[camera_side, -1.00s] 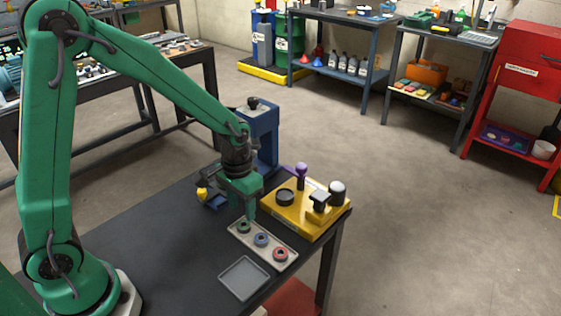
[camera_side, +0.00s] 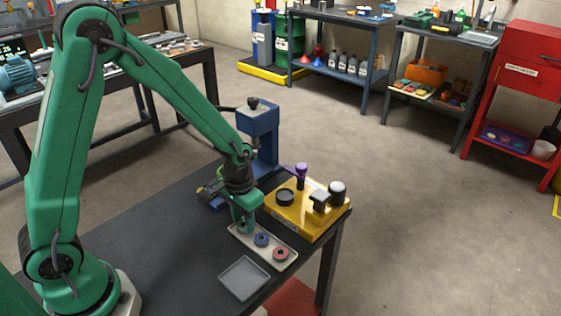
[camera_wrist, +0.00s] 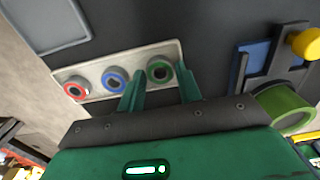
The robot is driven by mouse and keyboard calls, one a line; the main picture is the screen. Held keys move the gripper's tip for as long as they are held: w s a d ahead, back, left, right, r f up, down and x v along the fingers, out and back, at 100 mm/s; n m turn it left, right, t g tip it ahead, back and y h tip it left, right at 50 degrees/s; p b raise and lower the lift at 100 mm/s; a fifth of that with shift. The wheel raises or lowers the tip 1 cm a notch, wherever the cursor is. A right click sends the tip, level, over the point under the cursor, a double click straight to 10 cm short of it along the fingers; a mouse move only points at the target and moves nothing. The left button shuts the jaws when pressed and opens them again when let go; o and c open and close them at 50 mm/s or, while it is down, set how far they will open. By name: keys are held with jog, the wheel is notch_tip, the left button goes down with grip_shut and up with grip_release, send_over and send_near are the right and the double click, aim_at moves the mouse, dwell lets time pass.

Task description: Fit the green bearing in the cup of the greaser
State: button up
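The green bearing (camera_wrist: 159,71) sits at the right end of a light tray (camera_wrist: 172,47) in the wrist view. It lies between and just beyond the tips of my gripper (camera_wrist: 157,73), whose two green fingers stand apart. In the side view my gripper (camera_side: 244,228) is low over the left end of the tray (camera_side: 275,264) and hides the green bearing. Whether the fingers touch it cannot be told. The greaser (camera_side: 305,226) is a yellow base right of my gripper, with a dark round cup (camera_side: 285,196) on top.
A blue bearing (camera_side: 261,240) and a red bearing (camera_side: 280,254) share the tray. An empty grey tray (camera_side: 244,278) lies in front. A purple-topped post (camera_side: 301,172) rises beside the cup. A blue press (camera_side: 262,130) stands behind. The table's left part is clear.

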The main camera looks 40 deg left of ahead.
jog(key=c, duration=0.3)
jog(key=shift+c, duration=0.2)
jog(key=shift+r, duration=0.4)
jog(key=shift+r, duration=0.35)
jog(key=shift+r, duration=0.55)
jog(key=shift+w, duration=0.1)
jog(key=w+r, duration=0.2)
jog(key=w, duration=0.1)
jog(key=w+d+r, duration=0.1)
jog(key=w+r, duration=0.1)
jog(key=w, duration=0.2)
jog(key=w+d+r, duration=0.1)
jog(key=w+r, duration=0.1)
jog(key=w, duration=0.2)
jog(key=shift+w+d+r, duration=0.1)
jog(key=shift+w+r, duration=0.1)
jog(key=shift+r, duration=0.2)
jog(key=shift+w+d+r, duration=0.1)
jog(key=shift+w+r, duration=0.3)
jog(key=shift+w, duration=0.05)
jog(key=shift+f, duration=0.15)
